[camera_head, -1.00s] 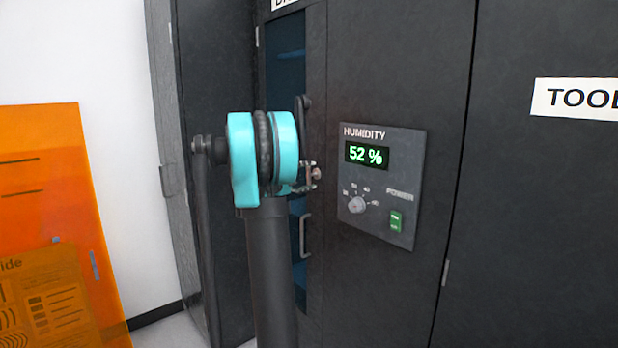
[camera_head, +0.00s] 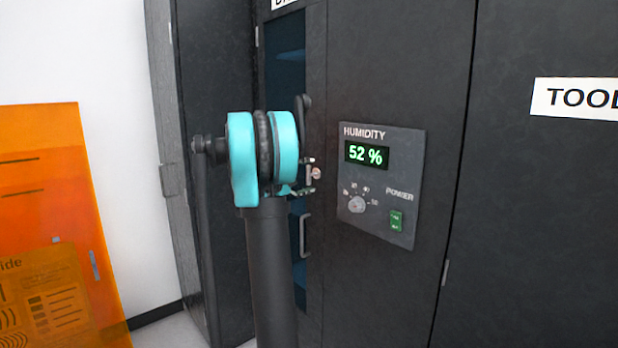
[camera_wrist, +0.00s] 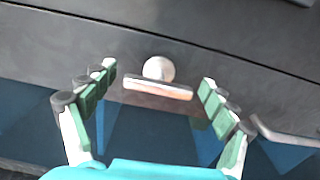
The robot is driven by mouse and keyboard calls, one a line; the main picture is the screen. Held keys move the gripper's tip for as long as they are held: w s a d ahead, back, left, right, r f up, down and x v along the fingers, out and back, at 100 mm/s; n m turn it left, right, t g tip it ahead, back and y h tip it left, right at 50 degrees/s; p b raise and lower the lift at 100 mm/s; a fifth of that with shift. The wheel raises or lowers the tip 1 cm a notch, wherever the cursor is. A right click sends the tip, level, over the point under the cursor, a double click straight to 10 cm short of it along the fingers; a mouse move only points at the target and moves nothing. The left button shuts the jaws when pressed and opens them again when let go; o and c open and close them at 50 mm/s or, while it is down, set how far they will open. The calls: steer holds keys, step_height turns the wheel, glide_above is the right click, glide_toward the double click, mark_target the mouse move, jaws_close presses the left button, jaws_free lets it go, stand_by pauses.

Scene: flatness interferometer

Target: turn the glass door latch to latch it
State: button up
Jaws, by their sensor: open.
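The glass door latch (camera_wrist: 158,88) is a short metal bar with a round pale pivot (camera_wrist: 159,68) beside it, at the border of the dark frame and the blue glass door (camera_wrist: 150,130). In the wrist view my gripper (camera_wrist: 158,90) is open, with one green-padded finger on each side of the bar and gaps at both ends. The bar runs roughly along the frame edge. In the head view my gripper (camera_head: 308,176) is at the latch pivot (camera_head: 317,173). My arm hides part of the glass door (camera_head: 290,75) there.
A door handle (camera_wrist: 285,132) stands out close to the right finger, and it shows below my gripper in the head view (camera_head: 304,236). A humidity panel (camera_head: 380,185) reading 52 % is right of the latch. An orange panel (camera_head: 50,190) stands at left.

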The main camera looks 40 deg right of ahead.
steer(key=shift+a, duration=0.1)
steer(key=s+a, duration=0.1)
steer(key=a, duration=1)
steer(key=shift+a, duration=0.4)
steer(key=s+a+f+t+y, duration=0.1)
steer(key=s+a+f+y, duration=0.25)
steer(key=f, duration=0.25)
steer(key=s+a+f+y, duration=0.2)
steer(key=s+a+f, duration=0.1)
steer(key=s+f, duration=0.3)
steer(key=s+a+f+t+y, duration=0.1)
steer(key=s+a+f+y, duration=0.5)
steer(key=s+a+f, duration=0.2)
steer(key=s+a+f+m+t+y, duration=0.1)
steer(key=s+a+f+y, duration=0.5)
steer(key=s+a+f, duration=0.3)
steer(key=a+f, duration=0.4)
steer(key=a, duration=0.4)
steer(key=shift+s+a, duration=0.2)
steer(key=shift+s, duration=0.1)
